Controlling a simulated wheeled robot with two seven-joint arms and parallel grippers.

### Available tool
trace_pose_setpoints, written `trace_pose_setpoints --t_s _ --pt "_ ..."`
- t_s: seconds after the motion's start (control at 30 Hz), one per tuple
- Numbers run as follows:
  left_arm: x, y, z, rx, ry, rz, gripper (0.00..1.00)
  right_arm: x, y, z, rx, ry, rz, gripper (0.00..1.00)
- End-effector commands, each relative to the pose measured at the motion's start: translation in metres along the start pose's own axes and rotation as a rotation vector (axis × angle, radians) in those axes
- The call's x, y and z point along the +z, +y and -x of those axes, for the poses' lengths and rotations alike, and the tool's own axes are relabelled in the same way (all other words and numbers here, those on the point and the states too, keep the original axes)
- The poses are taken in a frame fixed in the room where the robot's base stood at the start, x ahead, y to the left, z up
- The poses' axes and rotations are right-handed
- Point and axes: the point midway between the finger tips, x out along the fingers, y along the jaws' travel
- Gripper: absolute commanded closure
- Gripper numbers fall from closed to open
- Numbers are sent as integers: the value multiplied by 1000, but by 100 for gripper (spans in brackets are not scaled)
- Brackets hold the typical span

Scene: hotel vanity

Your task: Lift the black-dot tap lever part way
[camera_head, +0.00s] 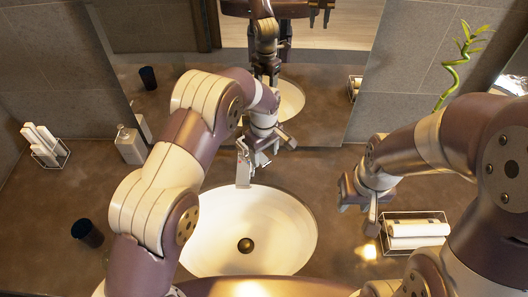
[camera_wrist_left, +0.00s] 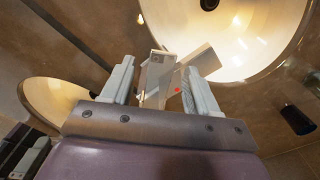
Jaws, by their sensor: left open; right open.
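The pale metal tap (camera_head: 243,170) stands at the back rim of the white basin (camera_head: 285,235). My left gripper (camera_head: 265,152) is open above and beside the tap, which it partly hides. In the left wrist view my left gripper (camera_wrist_left: 157,72) has the light grey tap (camera_wrist_left: 160,72) between its spread fingers. A small red dot shows near the right finger; I cannot make out a black dot. Whether a finger touches the lever is unclear. My right gripper (camera_head: 358,200) is open and empty, right of the basin.
A wire basket of rolled white towels (camera_head: 415,230) sits at right. A dark cup (camera_head: 87,233), a soap bottle (camera_head: 130,145) and another towel rack (camera_head: 45,147) are at left. A mirror stands behind the basin; a green plant (camera_head: 455,68) is at back right.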

Motion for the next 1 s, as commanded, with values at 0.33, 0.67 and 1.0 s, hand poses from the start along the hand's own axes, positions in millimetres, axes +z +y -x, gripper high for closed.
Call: trace_pose_setpoints --t_s 0.33,0.67,1.0 --pt "0 0 -11 1 1 -1 40 0 0 4 0 -1 0 57" --pt "0 0 -10 2 1 -1 100 0 0 4 0 -1 0 57" --pt "-4 1 7 7 5 -1 100 0 0 3 0 -1 0 57"
